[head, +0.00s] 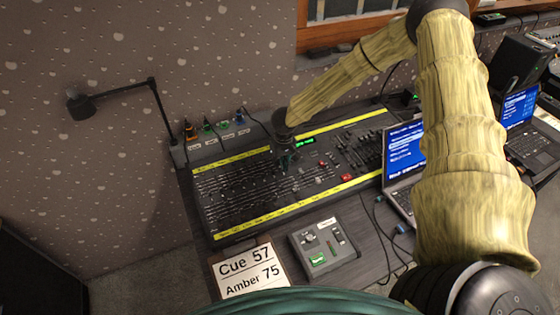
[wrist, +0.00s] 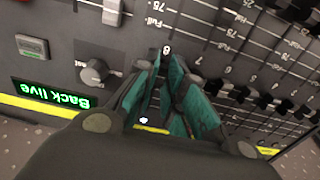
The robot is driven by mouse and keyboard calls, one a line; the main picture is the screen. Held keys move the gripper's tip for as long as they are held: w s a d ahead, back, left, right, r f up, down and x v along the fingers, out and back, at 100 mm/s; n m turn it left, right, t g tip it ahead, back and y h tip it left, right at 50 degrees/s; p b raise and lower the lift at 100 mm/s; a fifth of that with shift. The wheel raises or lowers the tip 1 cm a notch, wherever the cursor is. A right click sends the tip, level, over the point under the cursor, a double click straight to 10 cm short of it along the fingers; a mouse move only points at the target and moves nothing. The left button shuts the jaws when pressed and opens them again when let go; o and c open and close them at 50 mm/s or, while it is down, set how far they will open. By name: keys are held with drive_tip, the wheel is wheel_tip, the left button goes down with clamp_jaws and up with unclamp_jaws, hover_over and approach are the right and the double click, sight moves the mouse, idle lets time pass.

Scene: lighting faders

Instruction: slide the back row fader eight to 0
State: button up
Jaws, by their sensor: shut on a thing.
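The lighting console (head: 262,205) lies on the desk, with yellow strips along its edges and rows of faders. My gripper (head: 286,158) is down at its back row, right of the middle. In the wrist view, my gripper's teal fingers (wrist: 166,72) are closed together over the panel, with a mark reading 8 (wrist: 167,49) right at their tips. The fingers are shut on fader eight, whose cap is mostly hidden between them. Its exact place on the scale cannot be read. Neighbouring back row faders (wrist: 240,94) stand apart to the right of the fingers.
A grey knob (wrist: 95,72) and a green "Back live" display (wrist: 50,93) sit left of the fingers. A laptop (head: 403,150) stands right of the console. A small control box (head: 322,243) and a "Cue 57, Amber 75" card (head: 246,270) lie in front. A desk lamp (head: 80,104) is at left.

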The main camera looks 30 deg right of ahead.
drive_tip(key=shift+s, duration=0.2)
drive_tip(key=o, duration=0.4)
drive_tip(key=shift+f, duration=0.1)
drive_tip(key=shift+o, duration=0.2)
drive_tip(key=shift+w+d, duration=0.1)
drive_tip(key=shift+r+p, duration=1.3)
drive_tip(key=shift+r, duration=0.05)
wheel_tip(320, 180, up, 12)
drive_tip(key=s, duration=0.1)
drive_tip(key=shift+f, duration=0.1)
